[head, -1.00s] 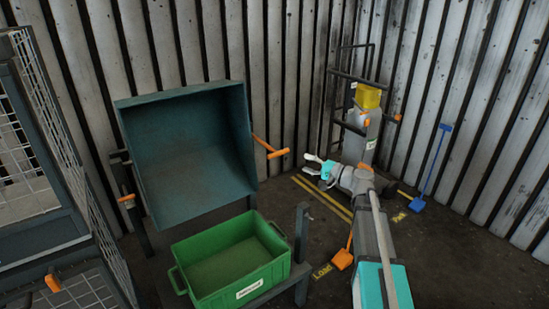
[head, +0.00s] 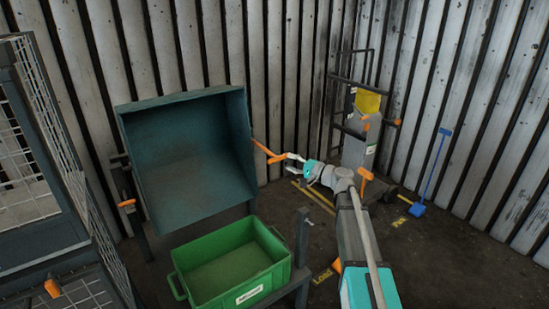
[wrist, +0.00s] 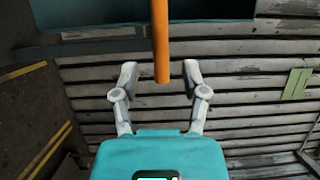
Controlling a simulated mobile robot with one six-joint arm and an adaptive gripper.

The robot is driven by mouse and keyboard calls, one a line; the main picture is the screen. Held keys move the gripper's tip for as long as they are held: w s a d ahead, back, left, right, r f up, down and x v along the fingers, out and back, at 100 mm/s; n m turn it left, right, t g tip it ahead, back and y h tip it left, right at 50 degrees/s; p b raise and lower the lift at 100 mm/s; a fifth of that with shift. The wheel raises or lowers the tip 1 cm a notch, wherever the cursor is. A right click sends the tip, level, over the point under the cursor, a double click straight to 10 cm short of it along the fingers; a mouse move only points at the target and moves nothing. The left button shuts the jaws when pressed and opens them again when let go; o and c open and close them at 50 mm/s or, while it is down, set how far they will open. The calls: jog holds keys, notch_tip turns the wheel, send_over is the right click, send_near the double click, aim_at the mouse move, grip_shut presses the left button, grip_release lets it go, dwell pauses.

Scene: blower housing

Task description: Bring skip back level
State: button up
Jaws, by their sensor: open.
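The teal skip (head: 190,160) is tipped forward on its stand in the head view, its open mouth facing the camera. An orange lever handle (head: 267,152) sticks out from its right side. My gripper (head: 291,164) is at the outer end of this handle, to the right of the skip. In the wrist view the handle's bar (wrist: 160,40) comes down between the two spread fingers, with a gap on each side. The gripper is open and holds nothing. A teal edge of the skip (wrist: 85,12) shows at the top of the wrist view.
A green crate (head: 208,299) stands below the skip's mouth and looks empty. A mesh cage (head: 75,155) stands at the left. A corrugated wall is close behind.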

aim_at(281, 159)
jog(key=x, duration=0.7)
jog(key=shift+w+a, duration=0.1)
jog(key=shift+a, duration=0.05)
grip_shut()
